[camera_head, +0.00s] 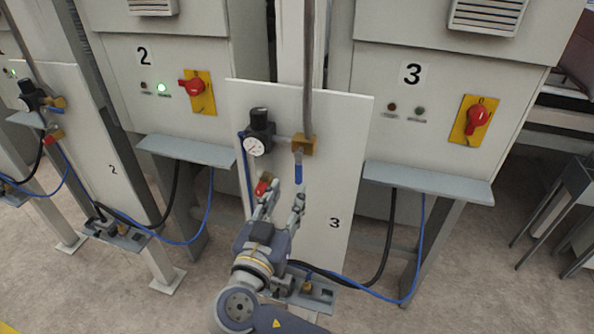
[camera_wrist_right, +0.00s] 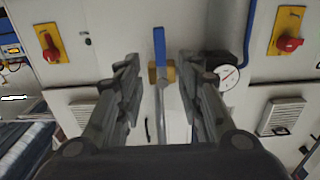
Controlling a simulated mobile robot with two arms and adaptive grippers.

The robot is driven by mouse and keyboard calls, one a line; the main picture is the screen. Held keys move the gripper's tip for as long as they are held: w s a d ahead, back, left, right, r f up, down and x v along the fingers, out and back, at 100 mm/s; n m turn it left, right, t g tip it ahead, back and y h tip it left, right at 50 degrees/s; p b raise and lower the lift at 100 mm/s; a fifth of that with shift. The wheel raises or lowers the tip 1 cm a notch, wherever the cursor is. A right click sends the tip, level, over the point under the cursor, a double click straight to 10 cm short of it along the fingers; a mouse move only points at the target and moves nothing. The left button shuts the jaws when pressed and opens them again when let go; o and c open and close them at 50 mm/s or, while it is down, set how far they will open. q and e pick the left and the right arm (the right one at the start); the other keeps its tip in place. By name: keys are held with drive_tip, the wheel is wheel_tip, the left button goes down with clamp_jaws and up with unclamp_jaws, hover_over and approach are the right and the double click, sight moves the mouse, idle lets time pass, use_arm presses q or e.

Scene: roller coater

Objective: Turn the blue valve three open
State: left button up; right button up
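The blue valve handle (camera_head: 298,169) hangs straight down from a brass valve body (camera_head: 303,144) on the white panel marked 3 (camera_head: 345,130). My right gripper (camera_head: 283,200) is open below the handle, its fingers pointing up toward it. In the right wrist view the blue handle (camera_wrist_right: 159,46) and brass body (camera_wrist_right: 161,74) show between and beyond the two open fingers (camera_wrist_right: 158,75). The fingers do not appear to touch the handle. My left gripper is not in view.
A pressure gauge (camera_head: 254,147) with a black regulator sits left of the valve. A red-handled fitting (camera_head: 262,188) is close to my right gripper's left finger. A grey shelf (camera_head: 428,182) juts out at right. Blue and black hoses hang below.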

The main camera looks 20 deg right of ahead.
sight(298, 173)
drive_tip(key=p+x, duration=0.3)
drive_tip(key=x, duration=0.5)
drive_tip(key=shift+w+d, duration=0.15)
drive_tip(key=shift+w, duration=0.1)
drive_tip(key=shift+w+d, duration=0.25)
drive_tip(key=shift+w, duration=0.05)
drive_tip(key=shift+c, duration=0.5)
clamp_jaws()
